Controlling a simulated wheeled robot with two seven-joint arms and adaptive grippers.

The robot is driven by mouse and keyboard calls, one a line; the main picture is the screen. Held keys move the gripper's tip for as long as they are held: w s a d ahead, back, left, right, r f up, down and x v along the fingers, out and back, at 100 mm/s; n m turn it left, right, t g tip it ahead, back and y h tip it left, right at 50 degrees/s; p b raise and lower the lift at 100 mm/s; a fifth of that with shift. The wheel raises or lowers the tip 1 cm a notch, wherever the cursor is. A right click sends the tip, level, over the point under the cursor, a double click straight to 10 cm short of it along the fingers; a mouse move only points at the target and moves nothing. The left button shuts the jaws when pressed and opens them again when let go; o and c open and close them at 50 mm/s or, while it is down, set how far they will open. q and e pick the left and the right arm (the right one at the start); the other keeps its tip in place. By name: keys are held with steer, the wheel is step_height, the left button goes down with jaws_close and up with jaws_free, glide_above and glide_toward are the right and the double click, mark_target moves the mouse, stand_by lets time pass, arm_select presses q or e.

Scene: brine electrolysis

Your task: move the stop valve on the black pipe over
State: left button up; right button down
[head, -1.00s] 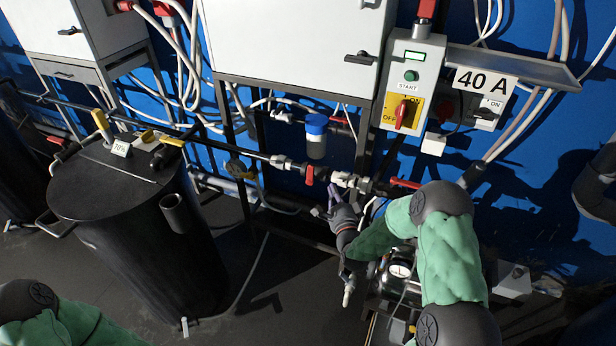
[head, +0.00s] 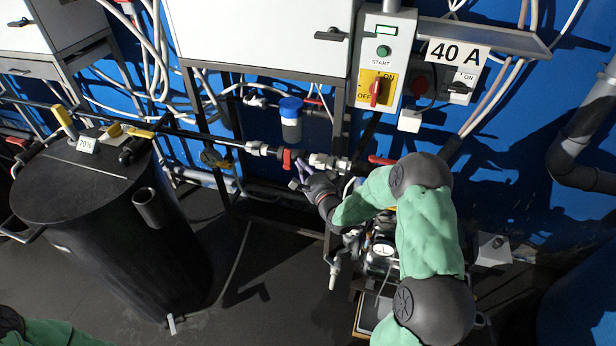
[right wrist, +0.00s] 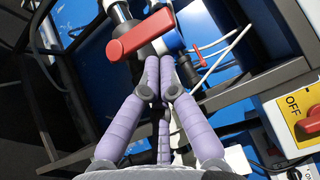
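The stop valve has a red handle (head: 288,158) and sits on the black pipe (head: 205,136) that runs from the drum towards the middle. In the right wrist view the red handle (right wrist: 140,32) lies slantwise across the pipe, just beyond my fingertips. My right gripper (head: 302,171) is just below and to the right of the valve. In the right wrist view its purple fingers (right wrist: 159,66) are together, with nothing visible between them. They look apart from the handle, though the exact gap is hard to tell. My left gripper is out of view.
A blue-capped filter (head: 291,122) hangs just above the pipe. Another red lever (head: 382,160) is to the right. The switch box (head: 380,65) and cabinet (head: 262,38) are above. A black drum (head: 110,230) stands at left, with open floor between it and my right arm.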

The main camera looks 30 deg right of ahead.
mark_target(287, 160)
steer(key=shift+w+d, duration=0.1)
steer(key=shift+w, duration=0.8)
steer(key=shift+r, duration=0.1)
steer(key=shift+w+a+r+n+g+p, duration=0.3)
steer(key=shift+w+a+n+g+p, duration=0.1)
steer(key=shift+n+p, duration=0.1)
